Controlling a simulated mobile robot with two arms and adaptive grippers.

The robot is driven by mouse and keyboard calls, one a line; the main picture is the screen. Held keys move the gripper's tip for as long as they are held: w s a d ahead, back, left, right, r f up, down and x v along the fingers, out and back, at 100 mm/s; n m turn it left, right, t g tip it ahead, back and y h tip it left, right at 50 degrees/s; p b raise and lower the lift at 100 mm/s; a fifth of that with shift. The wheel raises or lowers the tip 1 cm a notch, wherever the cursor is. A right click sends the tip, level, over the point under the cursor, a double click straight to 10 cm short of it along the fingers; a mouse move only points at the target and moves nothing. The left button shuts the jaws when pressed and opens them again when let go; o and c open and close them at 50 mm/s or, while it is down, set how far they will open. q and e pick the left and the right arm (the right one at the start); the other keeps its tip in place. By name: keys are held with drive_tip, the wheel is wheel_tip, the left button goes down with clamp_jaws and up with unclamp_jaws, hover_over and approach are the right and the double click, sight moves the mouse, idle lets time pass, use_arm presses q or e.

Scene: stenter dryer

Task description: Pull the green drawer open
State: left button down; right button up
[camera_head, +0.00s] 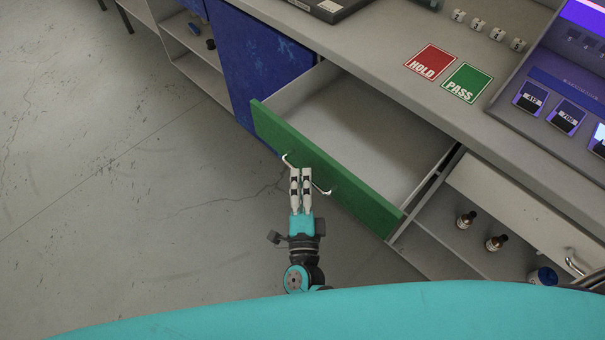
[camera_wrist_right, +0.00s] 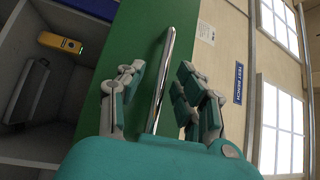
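The green drawer (camera_head: 320,165) is pulled well out of the bench, and its pale inside looks empty. Its bar handle (camera_head: 322,191) runs along the front; it also shows as a silver bar in the right wrist view (camera_wrist_right: 162,80). My right gripper (camera_head: 301,178) is at the middle of the handle. In the right wrist view its fingers (camera_wrist_right: 160,90) lie on both sides of the bar, with visible gaps, so it looks open around the handle. The head view hides the lower finger. My left gripper is not in view.
The bench top carries a red HOLD card (camera_head: 430,62), a green PASS card (camera_head: 466,83) and a control panel (camera_head: 550,95). A blue cabinet door (camera_head: 255,65) is left of the drawer. Small bottles (camera_head: 496,242) stand in a lower compartment at right. The floor at left is clear.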

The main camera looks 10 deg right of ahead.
drive_tip(key=s+a+f, duration=0.1)
drive_tip(key=s, duration=0.9)
drive_tip(key=shift+f, duration=0.2)
drive_tip(key=s+d+f+n+g+y, duration=0.1)
drive_tip(key=s+f+n+g+y, duration=0.3)
drive_tip(key=f, duration=0.6)
drive_tip(key=s+d+f+n+g, duration=0.25)
drive_tip(key=f+n, duration=0.35)
drive_tip(key=f, duration=0.4)
drive_tip(key=s+d+f+n+g+y, duration=0.15)
drive_tip(key=f+n+g, duration=0.3)
drive_tip(key=f, duration=0.55)
drive_tip(key=s+d+f+n+g+h, duration=0.1)
drive_tip(key=s+d+f+n+g, duration=0.2)
drive_tip(key=s+d+f, duration=0.2)
drive_tip(key=s+d+f+n+g+h+p, duration=0.1)
drive_tip(key=s+d+f+n+g+h, duration=0.1)
drive_tip(key=s+d+f, duration=0.4)
drive_tip(key=s+d+n+g, duration=0.1)
drive_tip(key=s+d+g, duration=0.1)
drive_tip(key=s, duration=0.5)
drive_tip(key=shift+s+d, duration=0.2)
drive_tip(key=shift+d, duration=0.45)
